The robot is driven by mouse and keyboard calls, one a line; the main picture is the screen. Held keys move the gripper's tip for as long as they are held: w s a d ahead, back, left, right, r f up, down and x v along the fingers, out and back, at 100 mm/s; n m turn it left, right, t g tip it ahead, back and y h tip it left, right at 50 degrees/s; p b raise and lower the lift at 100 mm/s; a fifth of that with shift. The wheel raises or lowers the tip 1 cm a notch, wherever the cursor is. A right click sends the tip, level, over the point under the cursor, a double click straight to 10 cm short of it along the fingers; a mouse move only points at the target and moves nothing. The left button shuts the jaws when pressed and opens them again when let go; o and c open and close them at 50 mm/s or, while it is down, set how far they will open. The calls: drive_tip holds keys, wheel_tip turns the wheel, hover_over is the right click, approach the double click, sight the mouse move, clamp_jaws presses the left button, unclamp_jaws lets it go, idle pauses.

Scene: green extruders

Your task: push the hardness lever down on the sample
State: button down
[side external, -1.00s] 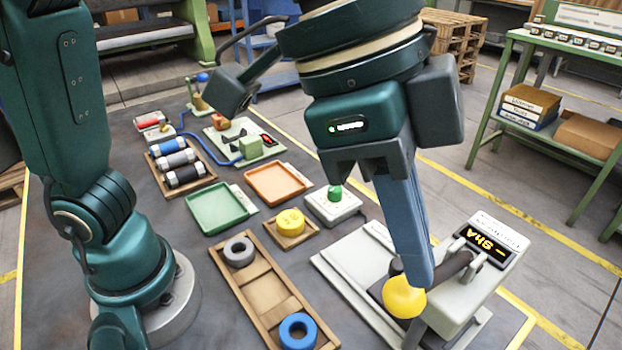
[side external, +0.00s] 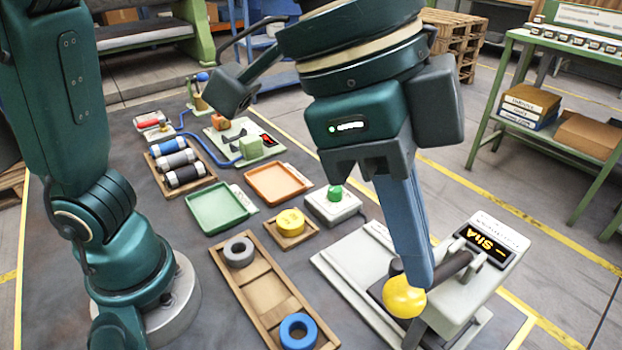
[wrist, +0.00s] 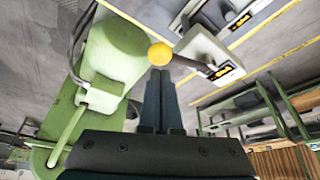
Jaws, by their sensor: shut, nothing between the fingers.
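The hardness tester (side external: 455,290) is a pale grey device at the front right. Its lever (side external: 452,267) is a dark bar ending in a yellow ball knob (side external: 404,297). My gripper (side external: 418,284) is shut and empty, its long blue fingers pointing down with the tips at the knob and bar. Contact looks likely, but I cannot be sure. In the wrist view the knob (wrist: 160,54) shows just past the tips of my gripper (wrist: 160,74). The tester's display (side external: 484,246) is lit with yellow characters. I cannot make out the sample; the fingers and knob cover part of the tester.
A wooden tray (side external: 265,292) with a grey ring (side external: 239,251) and a blue ring (side external: 298,331) lies left of the tester. A yellow ring (side external: 290,221) sits on a small wooden base. A box with a green button (side external: 335,193) stands behind the tester.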

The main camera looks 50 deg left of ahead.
sight(392, 281)
idle(0.3)
drive_tip(key=shift+f, duration=3.2)
drive_tip(key=shift+r, duration=2.3)
drive_tip(key=shift+r, duration=2.5)
